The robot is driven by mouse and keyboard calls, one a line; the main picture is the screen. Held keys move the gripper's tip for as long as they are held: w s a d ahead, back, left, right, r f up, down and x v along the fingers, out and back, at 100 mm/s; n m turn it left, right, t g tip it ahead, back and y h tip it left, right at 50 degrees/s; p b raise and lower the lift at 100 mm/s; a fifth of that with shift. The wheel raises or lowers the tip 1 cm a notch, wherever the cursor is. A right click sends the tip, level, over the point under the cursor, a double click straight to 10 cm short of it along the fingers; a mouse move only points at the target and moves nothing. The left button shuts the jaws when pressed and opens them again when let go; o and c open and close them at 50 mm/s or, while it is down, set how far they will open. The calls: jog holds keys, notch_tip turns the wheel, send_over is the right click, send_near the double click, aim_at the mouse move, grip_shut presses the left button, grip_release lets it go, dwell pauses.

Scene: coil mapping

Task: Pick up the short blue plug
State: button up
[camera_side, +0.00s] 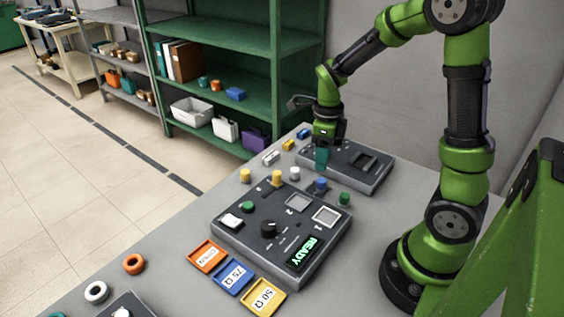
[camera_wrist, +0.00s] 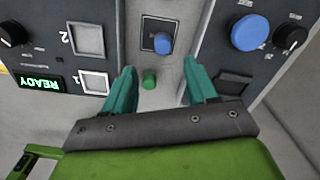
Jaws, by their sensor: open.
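A small blue plug (camera_side: 320,184) stands upright on a dark square plate between the two grey consoles. It also shows in the wrist view (camera_wrist: 163,43), ahead of my fingertips. My gripper (camera_side: 321,158) is open and empty, above the table by the rear console. In the wrist view its teal fingers (camera_wrist: 157,72) are spread wide, with a green plug (camera_wrist: 149,80) in view between them. Another small blue piece (camera_side: 304,132) lies at the table's far edge; I cannot tell its length against the upright one.
The front console (camera_side: 230,243) reads READY. The rear console (camera_side: 376,182) carries a large blue button (camera_wrist: 250,32). Yellow (camera_side: 277,177) and white (camera_side: 295,173) plugs stand near the upright blue plug. Orange, blue and yellow trays (camera_side: 268,298) lie in front.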

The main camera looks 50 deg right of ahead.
aim_at(321, 180)
jog(key=f, duration=0.8)
jog(key=shift+w+d+f, duration=0.1)
jog(key=shift+d+f, duration=0.1)
jog(key=shift+f, duration=0.15)
jog(key=shift+c, duration=0.4)
grip_shut()
jog(key=shift+r, duration=0.1)
